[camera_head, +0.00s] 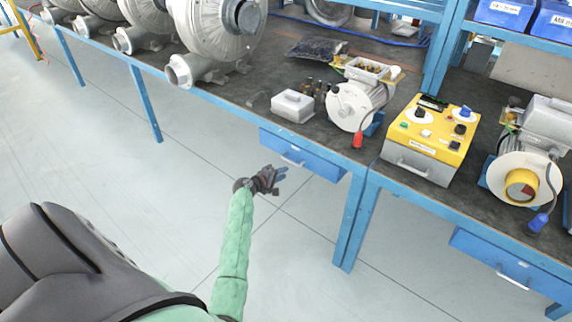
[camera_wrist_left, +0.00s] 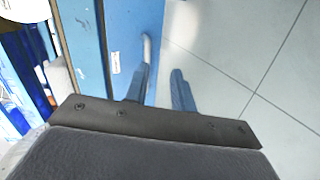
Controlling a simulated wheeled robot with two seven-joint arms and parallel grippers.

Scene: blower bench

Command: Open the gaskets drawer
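A blue drawer (camera_head: 318,162) with a silver bar handle (camera_head: 291,160) sits under the front edge of the bench and looks shut. My left gripper (camera_head: 281,173) is just in front of and below this handle. In the left wrist view the two blue fingers (camera_wrist_left: 163,82) are apart with nothing seen between them. The handle (camera_wrist_left: 147,48) lies just beyond the tip of the left-hand finger; I cannot tell whether they touch. A small white label (camera_wrist_left: 116,62) on the drawer front is unreadable, so I cannot confirm it is the gaskets drawer. My right gripper is not in view.
A second blue drawer (camera_head: 509,262) with a handle hangs under the bench at right. The dark bench top (camera_head: 250,90) holds blowers, a white box (camera_head: 292,106) and a yellow control box (camera_head: 430,138). A blue bench leg (camera_head: 352,222) stands right of the drawer. The floor in front is clear.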

